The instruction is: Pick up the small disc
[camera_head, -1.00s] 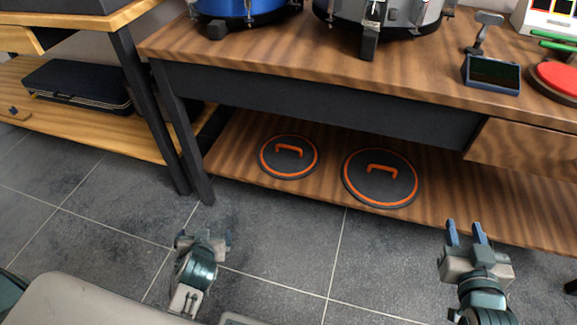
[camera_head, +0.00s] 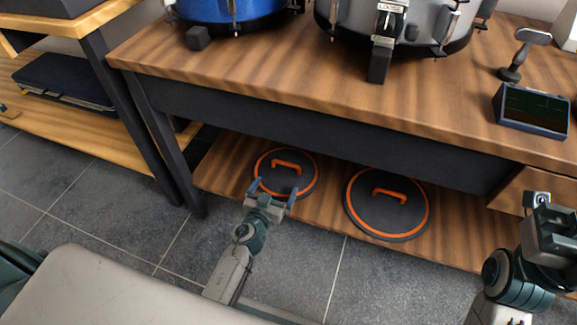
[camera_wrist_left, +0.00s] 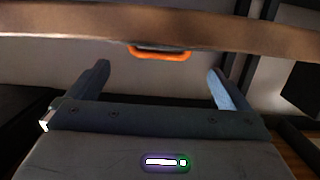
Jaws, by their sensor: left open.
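The small disc (camera_head: 284,178) is dark with an orange rim and a raised orange handle. It lies flat on the lower shelf, left of a larger similar disc (camera_head: 405,215). My left gripper (camera_head: 274,190) is open and empty, its fingertips over the near side of the small disc in the head view. In the left wrist view, an orange handle (camera_wrist_left: 160,54) shows between and beyond the two open fingers (camera_wrist_left: 158,82), partly behind a brown wooden band. My right gripper (camera_head: 553,228) is at the right edge; its fingers cannot be made out.
The wooden tabletop (camera_head: 240,85) overhangs the lower shelf (camera_head: 222,168). A dark table leg (camera_head: 172,150) stands left of the small disc. Above are a blue drum (camera_head: 235,10), a grey drum (camera_head: 405,25) and a small screen device (camera_head: 532,110).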

